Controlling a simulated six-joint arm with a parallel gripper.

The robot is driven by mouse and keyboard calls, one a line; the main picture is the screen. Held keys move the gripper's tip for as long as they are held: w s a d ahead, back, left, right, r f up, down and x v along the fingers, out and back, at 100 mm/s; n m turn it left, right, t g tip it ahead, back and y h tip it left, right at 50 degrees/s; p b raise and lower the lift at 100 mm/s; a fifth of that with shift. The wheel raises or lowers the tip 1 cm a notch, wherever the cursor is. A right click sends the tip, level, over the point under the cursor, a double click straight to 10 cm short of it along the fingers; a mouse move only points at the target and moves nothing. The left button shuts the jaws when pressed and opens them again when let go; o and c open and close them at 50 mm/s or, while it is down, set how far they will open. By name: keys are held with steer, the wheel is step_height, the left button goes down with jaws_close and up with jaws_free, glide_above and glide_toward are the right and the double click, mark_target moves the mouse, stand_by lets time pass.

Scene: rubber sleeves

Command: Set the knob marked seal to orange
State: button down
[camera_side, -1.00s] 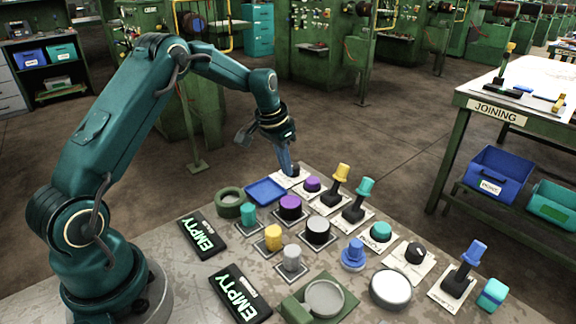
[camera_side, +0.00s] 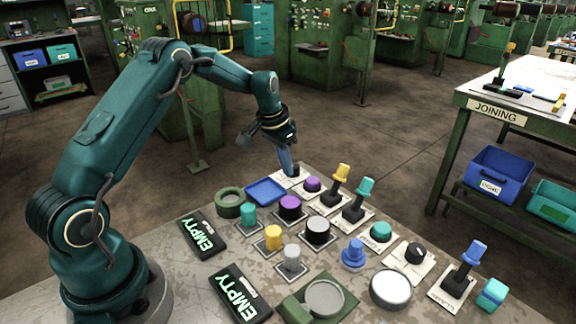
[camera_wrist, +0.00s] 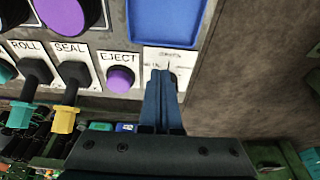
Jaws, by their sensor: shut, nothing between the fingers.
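The label SEAL (camera_wrist: 70,48) stands in the wrist view on the plate of a black lever with a yellow handle (camera_wrist: 64,119). In the side view, that yellow-handled lever (camera_side: 341,172) stands upright right of my gripper. My gripper (camera_wrist: 164,75) is shut and empty, fingers pointing down at a white plate (camera_wrist: 182,58) at the table's far corner. The plate's small print is unreadable, and the fingers hide its middle. In the side view, the gripper (camera_side: 291,170) is at a small dark part on this plate. I cannot tell whether they touch. A black knob (camera_side: 415,253) sits farther right.
Beside the plate are a purple EJECT button (camera_wrist: 120,79) and a blue tray (camera_wrist: 165,22). A teal-handled ROLL lever (camera_wrist: 21,114) stands beyond the SEAL lever. Several buttons and pegs crowd the table. The floor beyond the table's edge is clear.

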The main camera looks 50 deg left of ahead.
steer(key=shift+a, duration=0.9)
steer(key=shift+w+a, duration=0.1)
steer(key=shift+a, duration=0.15)
stand_by(0.3)
steer(key=shift+s+a+r, duration=0.1)
steer(key=shift+s+a, duration=0.05)
steer(key=shift+s, duration=0.25)
steer(key=v, duration=0.3)
steer(key=w+v, duration=0.1)
steer(key=v, duration=0.1)
steer(key=shift+r, duration=0.5)
